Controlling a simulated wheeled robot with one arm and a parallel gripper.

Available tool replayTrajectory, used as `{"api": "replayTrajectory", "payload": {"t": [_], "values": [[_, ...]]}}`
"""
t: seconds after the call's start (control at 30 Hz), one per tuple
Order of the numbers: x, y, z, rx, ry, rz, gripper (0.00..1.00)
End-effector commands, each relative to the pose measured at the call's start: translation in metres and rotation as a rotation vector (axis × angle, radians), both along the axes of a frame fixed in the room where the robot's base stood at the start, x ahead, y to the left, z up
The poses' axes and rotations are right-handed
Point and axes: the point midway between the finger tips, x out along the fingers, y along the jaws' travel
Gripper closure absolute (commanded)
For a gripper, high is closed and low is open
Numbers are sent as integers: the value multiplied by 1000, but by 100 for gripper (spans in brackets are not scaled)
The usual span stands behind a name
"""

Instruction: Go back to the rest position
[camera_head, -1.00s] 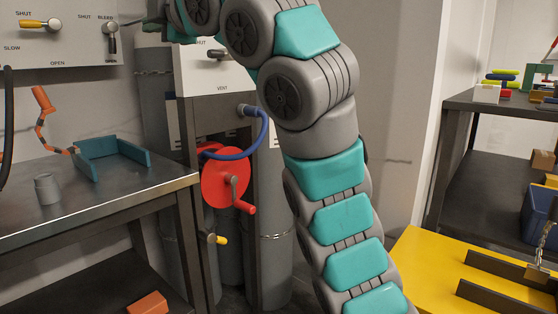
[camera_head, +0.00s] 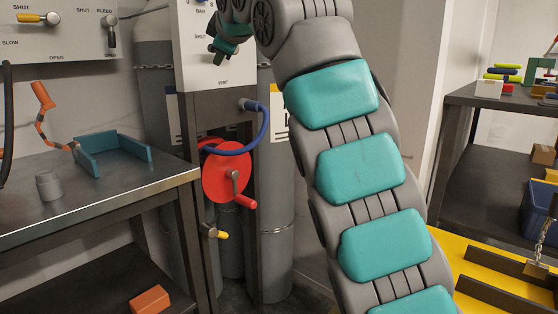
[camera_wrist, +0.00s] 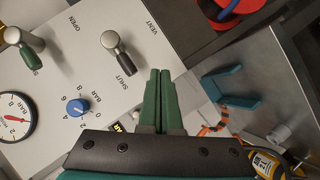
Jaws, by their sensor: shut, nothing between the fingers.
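My gripper (camera_wrist: 160,76) shows in the wrist view with its two green fingers together and nothing between them. It is in front of the white control panel (camera_wrist: 90,85), apart from the levers as far as I can see. In the head view my teal and grey arm rises from the bottom right to the top, over the same panel (camera_head: 205,70).
The panel bears a chrome lever (camera_wrist: 118,50), a green-handled lever (camera_wrist: 28,50), a blue knob (camera_wrist: 78,107) and a gauge (camera_wrist: 15,117). A red crank wheel (camera_head: 226,178) is below. Left is a steel bench with a teal tray (camera_head: 115,160); right is a yellow surface (camera_head: 480,262).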

Motion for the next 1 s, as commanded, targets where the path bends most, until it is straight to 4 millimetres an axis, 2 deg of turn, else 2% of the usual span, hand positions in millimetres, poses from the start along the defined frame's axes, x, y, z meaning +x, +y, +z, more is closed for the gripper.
{"api": "replayTrajectory", "payload": {"t": [0.2,0.37,0.47,0.67,0.77,1.0], "values": [[8,-60,-42,76,195,-199,100],[-1,-105,-78,137,329,-340,100],[-13,-131,-102,173,408,-426,100],[-49,-179,-158,244,570,-593,100],[-74,-200,-188,275,649,-674,100],[-149,-239,-264,333,840,-856,100]]}}
